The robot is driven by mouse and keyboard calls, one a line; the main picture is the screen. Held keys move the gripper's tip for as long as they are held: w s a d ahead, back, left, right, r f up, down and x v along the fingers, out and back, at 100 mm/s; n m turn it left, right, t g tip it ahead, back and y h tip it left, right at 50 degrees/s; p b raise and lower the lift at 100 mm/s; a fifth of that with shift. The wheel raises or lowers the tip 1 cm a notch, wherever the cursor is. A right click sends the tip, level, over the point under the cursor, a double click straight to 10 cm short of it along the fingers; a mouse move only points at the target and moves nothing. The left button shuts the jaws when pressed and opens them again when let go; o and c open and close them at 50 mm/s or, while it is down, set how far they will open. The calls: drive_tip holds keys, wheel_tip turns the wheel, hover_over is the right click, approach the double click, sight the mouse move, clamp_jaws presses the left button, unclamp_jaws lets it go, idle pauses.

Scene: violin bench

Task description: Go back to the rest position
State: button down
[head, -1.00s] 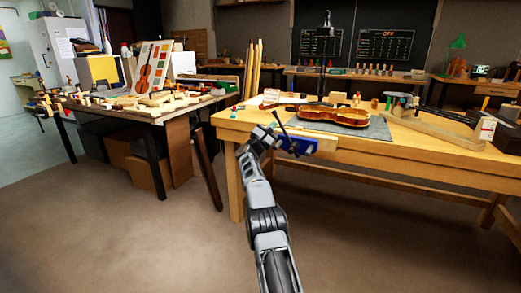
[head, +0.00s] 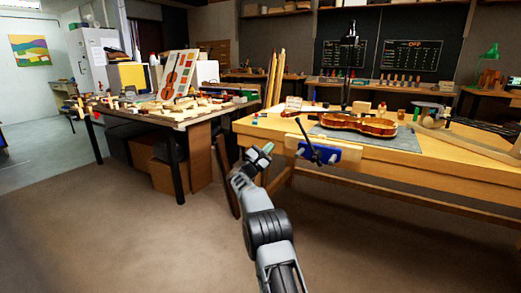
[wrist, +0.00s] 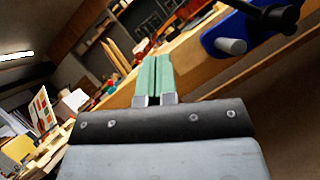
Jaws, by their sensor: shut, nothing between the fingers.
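My gripper (head: 262,152) is shut and empty at the end of my raised arm. It is in the air in front of the left end of the wooden workbench (head: 420,162), to the left of the blue vise (head: 325,151). In the wrist view, its two green fingers (wrist: 154,78) lie side by side with nothing between them. The blue vise (wrist: 245,28) shows at the upper right there, apart from the fingers. A violin body (head: 358,125) lies on a grey mat (head: 407,138) on the workbench.
A second table (head: 185,121) at the left holds many small wooden parts and a violin picture (head: 178,75). Cardboard boxes (head: 170,176) stand under it. A black lamp (head: 348,60) rises behind the violin. The brown floor (head: 130,235) in front is clear.

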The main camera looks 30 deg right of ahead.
drive_tip(key=w+a+r+n+t+y+p, duration=0.1)
drive_tip(key=a+r+n+t+y+p, duration=0.45)
drive_tip(key=r+n, duration=0.35)
drive_tip(key=w+a+r+n+t+y+p, duration=0.1)
drive_tip(key=a+r+n+t+y+p, duration=0.4)
drive_tip(key=r+n, duration=0.35)
drive_tip(key=s+a+r+n+y+p, duration=0.7)
drive_tip(key=a+n+y+p, duration=0.3)
drive_tip(key=n, duration=0.7)
drive_tip(key=s+a+n+g+p, duration=0.2)
drive_tip(key=s+n+g+p, duration=0.2)
drive_tip(key=s+n, duration=0.3)
drive_tip(key=s+a+n+g+y+p, duration=0.1)
drive_tip(key=s+a+n+g+p, duration=0.2)
drive_tip(key=s+n+p, duration=0.4)
drive_tip(key=s+a+n+g+y+p, duration=0.1)
drive_tip(key=s+n+g+p, duration=0.5)
drive_tip(key=s, duration=1.4)
drive_tip(key=a+n, duration=0.1)
drive_tip(key=n, duration=0.1)
drive_tip(key=shift+s+a+f+n, duration=0.15)
drive_tip(key=shift+a+f+n, duration=0.15)
drive_tip(key=shift+a+n, duration=0.1)
